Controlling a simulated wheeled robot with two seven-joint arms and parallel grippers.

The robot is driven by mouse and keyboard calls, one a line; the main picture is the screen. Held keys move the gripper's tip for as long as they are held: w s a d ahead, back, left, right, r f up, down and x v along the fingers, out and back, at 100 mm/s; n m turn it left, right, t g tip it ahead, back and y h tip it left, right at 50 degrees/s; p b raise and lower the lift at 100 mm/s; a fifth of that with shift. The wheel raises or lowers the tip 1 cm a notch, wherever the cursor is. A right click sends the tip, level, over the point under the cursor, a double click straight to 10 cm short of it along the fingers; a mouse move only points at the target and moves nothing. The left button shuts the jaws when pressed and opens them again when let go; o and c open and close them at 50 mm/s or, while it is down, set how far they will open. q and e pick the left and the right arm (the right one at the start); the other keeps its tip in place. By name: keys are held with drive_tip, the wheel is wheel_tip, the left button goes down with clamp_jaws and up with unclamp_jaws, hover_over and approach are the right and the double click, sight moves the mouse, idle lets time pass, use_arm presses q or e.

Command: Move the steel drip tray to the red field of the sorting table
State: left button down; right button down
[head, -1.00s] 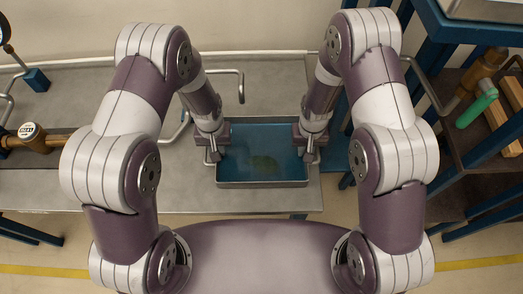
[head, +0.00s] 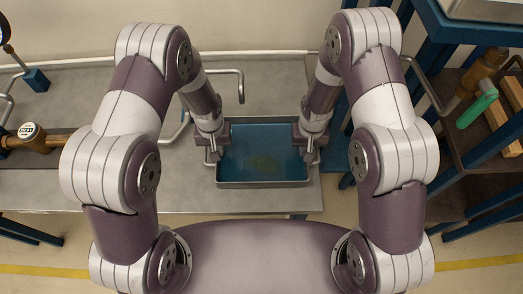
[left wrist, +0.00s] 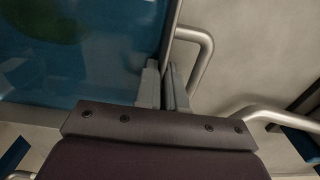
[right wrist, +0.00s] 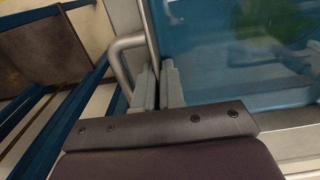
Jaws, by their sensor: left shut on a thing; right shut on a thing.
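The steel drip tray (head: 262,184) is a rectangular pan with blue liquid in it and a faint green patch in the liquid. It is at the right end of the grey metal bench; I cannot tell whether it rests on the bench or hangs just above it. My left gripper (head: 215,157) is shut on its left side wall, beside the bent handle (left wrist: 208,50). My right gripper (head: 308,156) is shut on its right side wall, beside the other handle (right wrist: 118,50). The wrist views show the fingers straddling the rim. No red field is in view.
The bench (head: 100,190) has free room left of the tray. Bent steel pipes (head: 241,84) rise behind the tray. A blue-framed shelf with a green-handled valve (head: 478,108) stands at right.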

use_arm(q)
drive_tip(key=shift+r, duration=0.1)
use_arm(e)
drive_tip(key=shift+r, duration=0.1)
idle(0.6)
